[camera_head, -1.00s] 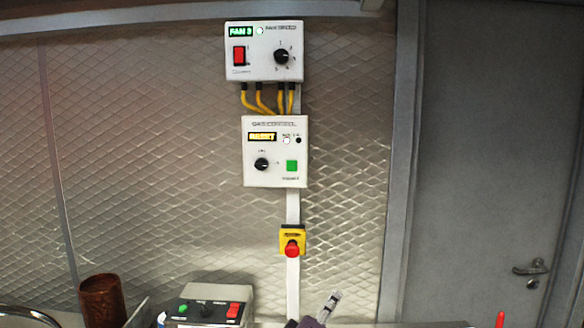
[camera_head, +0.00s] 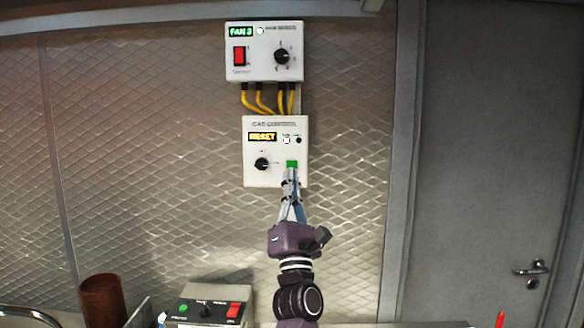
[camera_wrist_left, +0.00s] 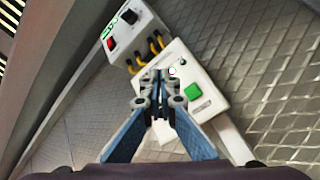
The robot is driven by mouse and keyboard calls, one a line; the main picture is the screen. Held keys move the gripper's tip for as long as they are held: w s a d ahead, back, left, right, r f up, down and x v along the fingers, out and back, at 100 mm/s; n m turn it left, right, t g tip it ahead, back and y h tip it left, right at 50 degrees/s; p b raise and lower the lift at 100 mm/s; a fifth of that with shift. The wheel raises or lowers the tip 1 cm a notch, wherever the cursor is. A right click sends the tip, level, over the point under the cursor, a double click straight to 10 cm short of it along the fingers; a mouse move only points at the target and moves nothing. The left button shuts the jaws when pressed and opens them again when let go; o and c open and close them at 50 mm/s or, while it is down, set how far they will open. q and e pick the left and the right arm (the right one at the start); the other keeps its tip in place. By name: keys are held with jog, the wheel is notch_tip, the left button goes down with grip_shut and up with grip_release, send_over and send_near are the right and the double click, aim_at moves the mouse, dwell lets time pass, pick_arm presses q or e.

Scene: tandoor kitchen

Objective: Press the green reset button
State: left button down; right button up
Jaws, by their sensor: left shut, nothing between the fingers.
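The green button (camera_head: 292,164) is at the lower right of the white gas control box (camera_head: 256,177) on the wall. The box display reads RESET. My left gripper (camera_head: 290,174) is shut and empty, pointing up at the box. Its fingertips overlap the lower edge of the button in the head view. In the left wrist view the shut fingertips (camera_wrist_left: 159,88) are left of the green button (camera_wrist_left: 193,91), with part of the box between them in the picture. I cannot tell how far they are from its surface. My right gripper is not in view.
A fan box (camera_head: 264,67) with a red switch hangs above, joined by yellow cables (camera_head: 262,99). Below stand a counter box (camera_head: 207,306) with a red switch and a brown cup (camera_head: 102,300). A grey door (camera_head: 490,150) is at right. The wall beside the box is clear.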

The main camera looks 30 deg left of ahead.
aim_at(292, 166)
pick_arm(q)
jog(key=w+a+b, duration=0.2)
jog(key=w+a, duration=0.2)
jog(key=w, duration=0.3)
jog(key=shift+w+a+b, duration=0.3)
jog(key=shift+b, duration=0.05)
dwell(1.4)
jog(key=shift+w+a+b, duration=0.2)
jog(key=shift+w+b, duration=0.15)
jog(key=shift+b, duration=0.1)
jog(key=shift+h, duration=0.3)
